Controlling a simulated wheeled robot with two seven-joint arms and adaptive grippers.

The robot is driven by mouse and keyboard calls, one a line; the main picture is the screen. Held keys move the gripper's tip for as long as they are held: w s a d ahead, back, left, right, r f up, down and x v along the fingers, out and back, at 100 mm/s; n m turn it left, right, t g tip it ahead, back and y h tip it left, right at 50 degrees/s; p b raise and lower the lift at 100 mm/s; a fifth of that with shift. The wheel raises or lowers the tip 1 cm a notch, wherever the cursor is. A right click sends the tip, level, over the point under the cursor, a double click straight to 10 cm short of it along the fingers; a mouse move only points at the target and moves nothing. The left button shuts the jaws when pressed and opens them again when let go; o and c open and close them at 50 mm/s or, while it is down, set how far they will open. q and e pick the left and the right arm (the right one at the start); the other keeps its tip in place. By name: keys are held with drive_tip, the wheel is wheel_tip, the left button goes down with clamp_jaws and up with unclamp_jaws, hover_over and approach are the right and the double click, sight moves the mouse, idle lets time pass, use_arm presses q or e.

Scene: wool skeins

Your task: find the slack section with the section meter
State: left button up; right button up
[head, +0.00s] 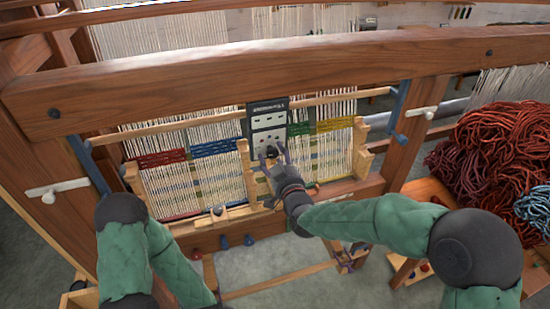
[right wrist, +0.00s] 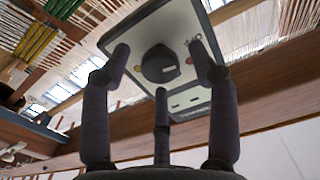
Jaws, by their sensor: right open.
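The section meter (head: 267,121) is a dark box with a pale face, set against the warp in the middle of the loom. In the right wrist view its grey face (right wrist: 140,42) carries a round black knob (right wrist: 161,64). My right gripper (head: 272,156) is at the meter's lower end, fingers spread open around the knob; contact cannot be told. The warp shows a red section (head: 161,159), a blue section (head: 213,148), a green section (head: 300,129) and a yellow section (head: 335,124). Part of the warp is hidden behind the meter. My left gripper is out of view.
A thick wooden beam (head: 200,83) crosses above the warp. Dark red wool skeins (head: 505,145) and a light blue one (head: 535,207) are heaped at the right. Grey floor is open below the loom.

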drive_tip(key=c, duration=1.1)
drive_tip(key=m+b, duration=0.4)
drive_tip(key=b, duration=0.1)
drive_tip(key=m+b, duration=0.1)
drive_tip(key=b, duration=0.2)
drive_tip(key=shift+f+m, duration=0.25)
drive_tip(key=shift+m, duration=0.15)
drive_tip(key=shift+c, duration=0.2)
drive_tip(key=shift+r+m+b, duration=0.15)
drive_tip(key=shift+m+b, duration=0.95)
drive_tip(key=o, duration=1.1)
drive_tip(key=shift+o, duration=0.2)
drive_tip(key=shift+s+r, duration=0.1)
drive_tip(key=v, duration=1.1)
drive_tip(key=shift+s, duration=0.35)
drive_tip(key=shift+d, duration=0.15)
